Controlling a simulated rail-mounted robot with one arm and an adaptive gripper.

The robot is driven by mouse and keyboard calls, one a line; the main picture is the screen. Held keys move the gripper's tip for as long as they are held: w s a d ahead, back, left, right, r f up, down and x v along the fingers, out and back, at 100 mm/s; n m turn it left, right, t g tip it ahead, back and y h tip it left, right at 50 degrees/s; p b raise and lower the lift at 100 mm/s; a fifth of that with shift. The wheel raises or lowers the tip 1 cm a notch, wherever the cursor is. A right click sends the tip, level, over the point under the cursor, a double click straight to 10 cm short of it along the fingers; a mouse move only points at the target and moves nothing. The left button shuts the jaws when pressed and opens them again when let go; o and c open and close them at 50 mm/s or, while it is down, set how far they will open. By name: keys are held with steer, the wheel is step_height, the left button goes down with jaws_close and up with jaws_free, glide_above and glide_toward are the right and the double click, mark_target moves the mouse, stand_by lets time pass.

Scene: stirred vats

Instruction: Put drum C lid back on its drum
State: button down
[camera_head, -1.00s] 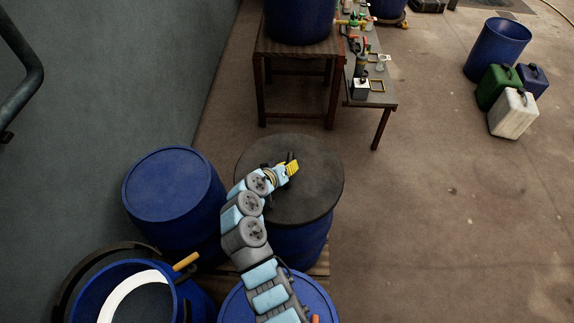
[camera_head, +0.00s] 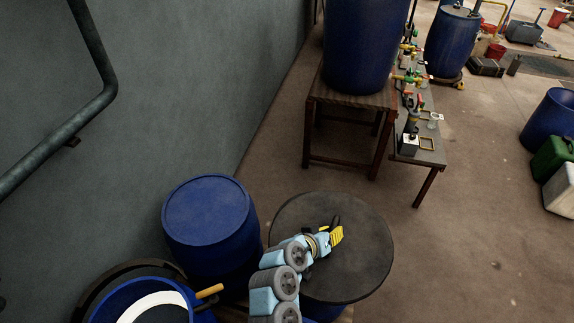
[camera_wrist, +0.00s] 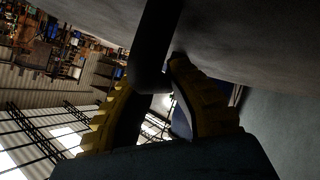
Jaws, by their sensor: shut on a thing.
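My gripper (camera_head: 336,236) has yellow fingers and is shut on the dark handle of a round grey-black lid (camera_head: 362,262). In the wrist view the handle (camera_wrist: 152,50) passes between the fingers, with a broad grey surface above it. In the head view the lid lies roughly level and hides most of a blue drum (camera_head: 322,313) below it. I cannot tell whether lid and drum touch. No drum label is readable, so the letter C cannot be checked.
A closed blue drum (camera_head: 206,208) stands left of the lid. An open blue drum (camera_head: 118,305) with a white inner ring is at the lower left, near the grey wall (camera_head: 200,75). A wooden stand (camera_head: 348,165) carries another blue drum.

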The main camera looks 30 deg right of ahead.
steer(key=w+a+n+t, duration=0.1)
steer(key=a, duration=0.1)
steer(key=w+a+f+n+t+y, duration=0.1)
steer(key=w+a, duration=0.1)
steer(key=w+a+n+t, duration=0.1)
steer(key=w+a, duration=0.1)
steer(key=shift+w+a+f+n, duration=0.2)
steer(key=shift+a+f+n, duration=0.05)
steer(key=shift+n, duration=0.05)
steer(key=w+a+r+n+t+y, duration=0.1)
steer(key=w+a+n+t+y, duration=0.2)
steer(key=a, duration=0.7)
steer(key=w+a+r+n+t+y, duration=0.1)
steer(key=w+a+n+y, duration=0.3)
steer(key=a, duration=0.6)
steer(key=w+a+r+n+t+y, duration=0.15)
steer(key=a+n+y, duration=0.3)
steer(key=a, duration=0.55)
steer(key=s+r+p, duration=0.5)
steer(key=r+p, duration=0.3)
steer(key=p, duration=0.3)
steer(key=s+r+p, duration=0.5)
steer(key=r+p, duration=0.4)
steer(key=p, duration=0.2)
steer(key=shift+s+d+h+p, duration=0.2)
steer(key=shift+d+h+p, duration=0.1)
steer(key=shift+h, duration=0.15)
steer(key=shift+f+t, duration=0.2)
steer(key=shift+t, duration=0.05)
